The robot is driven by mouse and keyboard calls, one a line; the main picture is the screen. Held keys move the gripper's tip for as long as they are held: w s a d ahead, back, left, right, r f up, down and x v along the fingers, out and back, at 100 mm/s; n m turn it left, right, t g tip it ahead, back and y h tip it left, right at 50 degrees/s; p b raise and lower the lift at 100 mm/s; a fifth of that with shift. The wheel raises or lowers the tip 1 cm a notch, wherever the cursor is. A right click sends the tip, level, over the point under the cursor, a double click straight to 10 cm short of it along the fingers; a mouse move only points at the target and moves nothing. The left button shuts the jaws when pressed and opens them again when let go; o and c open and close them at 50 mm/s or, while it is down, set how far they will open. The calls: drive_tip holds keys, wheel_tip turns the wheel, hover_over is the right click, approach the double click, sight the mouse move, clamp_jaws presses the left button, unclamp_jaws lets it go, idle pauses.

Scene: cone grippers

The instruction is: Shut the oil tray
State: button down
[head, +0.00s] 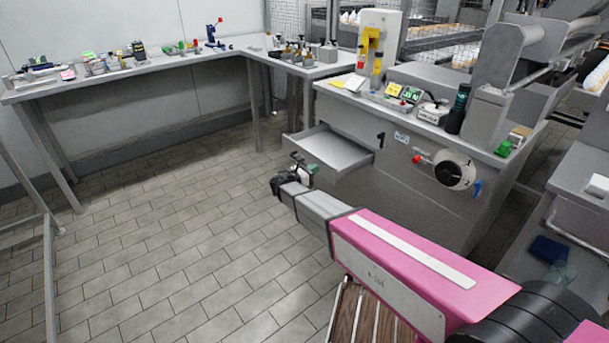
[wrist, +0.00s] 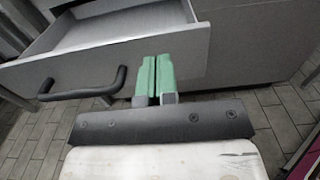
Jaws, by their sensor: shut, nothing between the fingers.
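The oil tray (head: 331,147) is a grey metal drawer pulled out of the front of the grey machine cabinet. It also shows in the wrist view (wrist: 110,32), with a grey front panel and a black bar handle (wrist: 85,90). My gripper (head: 311,168) is at the tray's front in the head view. In the wrist view, its green fingertips (wrist: 155,76) are together and empty, in front of the panel just right of the handle. I cannot tell whether they touch the panel.
The cabinet (head: 420,185) carries a red knob, a round dial and a blue lever on its side. A long workbench (head: 130,68) with tools runs along the back wall. The tiled floor (head: 170,240) to the left is clear. A wooden slatted item (head: 365,315) stands below my arm.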

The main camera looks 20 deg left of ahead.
sight(326, 163)
drive_tip(key=shift+x, duration=2.15)
drive_tip(key=shift+w+d, duration=0.1)
drive_tip(key=x, duration=2.1)
drive_tip(key=shift+d, duration=0.1)
